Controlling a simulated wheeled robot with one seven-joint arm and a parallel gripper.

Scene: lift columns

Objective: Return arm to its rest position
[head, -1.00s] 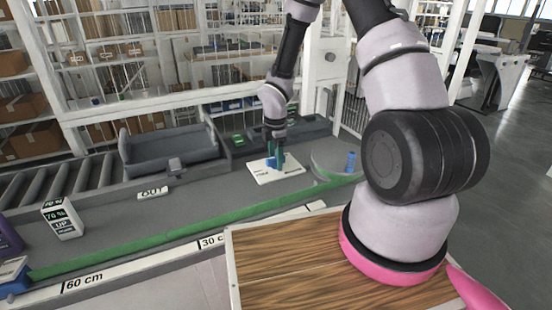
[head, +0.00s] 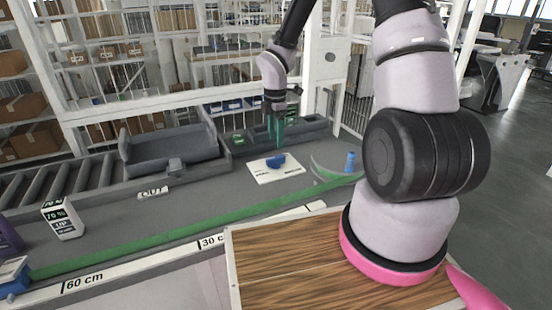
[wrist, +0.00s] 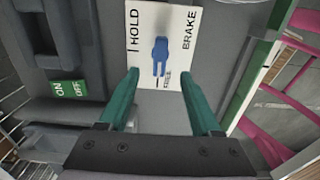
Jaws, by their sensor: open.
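My gripper (head: 276,133) has green fingers and hangs above the far part of the grey bench, pointing down. In the wrist view, my gripper (wrist: 162,100) is open with nothing between its fingers. A blue lever (head: 275,161) sits on a white plate (head: 290,172) below and apart from the fingers. In the wrist view, the blue lever (wrist: 160,55) stands near the middle of the white plate (wrist: 148,14), which reads HOLD and BRAKE, with a third partly hidden word. My arm reaches from the right over the bench.
A green ON/OFF label (wrist: 70,89) lies beside the plate. A grey tray (head: 170,148), a roller conveyor (head: 40,185) and a white 70 % box (head: 62,219) are to the left. A small blue cylinder (head: 350,161) stands to the right. White shelving is behind.

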